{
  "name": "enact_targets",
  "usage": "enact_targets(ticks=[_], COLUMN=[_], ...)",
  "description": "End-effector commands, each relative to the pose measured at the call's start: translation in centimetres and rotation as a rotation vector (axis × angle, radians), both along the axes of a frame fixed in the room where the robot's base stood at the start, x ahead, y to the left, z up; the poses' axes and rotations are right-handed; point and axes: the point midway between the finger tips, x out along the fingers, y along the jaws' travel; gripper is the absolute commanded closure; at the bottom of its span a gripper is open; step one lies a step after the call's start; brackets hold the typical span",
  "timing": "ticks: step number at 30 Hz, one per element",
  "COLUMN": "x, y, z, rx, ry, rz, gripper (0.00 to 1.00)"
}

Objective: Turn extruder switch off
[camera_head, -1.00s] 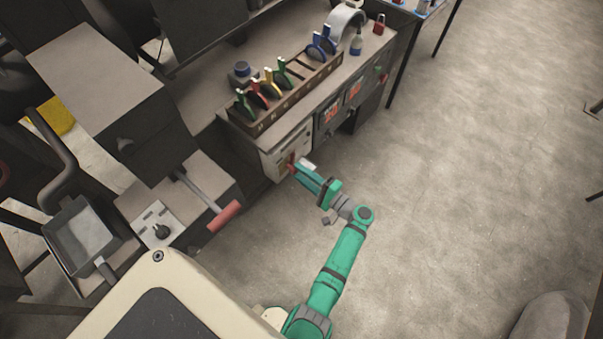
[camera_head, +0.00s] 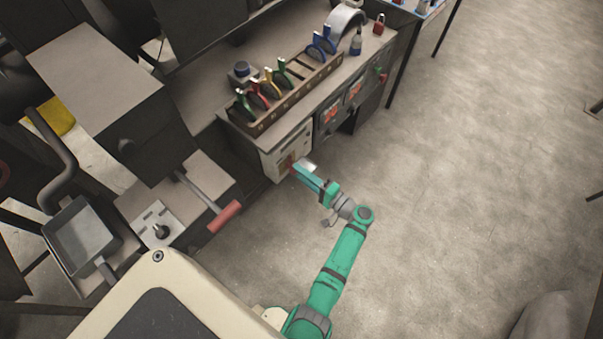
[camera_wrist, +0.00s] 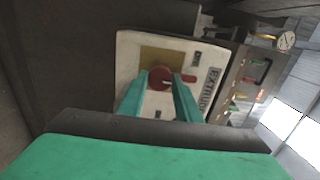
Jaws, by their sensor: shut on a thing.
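The extruder switch is a round red knob (camera_wrist: 161,79) on a yellow plate, set in a white panel (camera_wrist: 130,60) labelled "EXTRUD…" at its right side. My gripper (camera_wrist: 160,88) has its two green fingers on either side of the knob and is shut on it in the wrist view. In the head view my gripper (camera_head: 295,166) reaches the white panel (camera_head: 280,160) at the end of the bench. The knob is mostly hidden there by the fingers.
A wooden rack (camera_head: 290,95) with several coloured-handled tools stands on the bench above the panel. Dark panels with red displays (camera_head: 330,115) lie to the right. A red-handled lever (camera_head: 224,215) sticks out to the left. The floor (camera_head: 480,150) on the right is clear.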

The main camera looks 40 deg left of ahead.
Motion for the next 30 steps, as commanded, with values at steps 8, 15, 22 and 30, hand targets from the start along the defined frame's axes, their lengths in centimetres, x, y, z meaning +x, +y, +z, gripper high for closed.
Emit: enact_targets(ticks=[8, 15, 22, 30], x=[0.0, 0.0, -0.2, -0.7], y=[0.0, -0.5, -3.8, -8.6], z=[-0.1, 0.0, -0.1, -0.1], rx=[-0.001, -0.001, -0.001, -0.001], ry=[0.001, 0.0, 0.001, 0.001], rz=[0.0, -0.001, -0.005, -0.003], gripper=[0.51, 0.51, 0.51, 0.51])
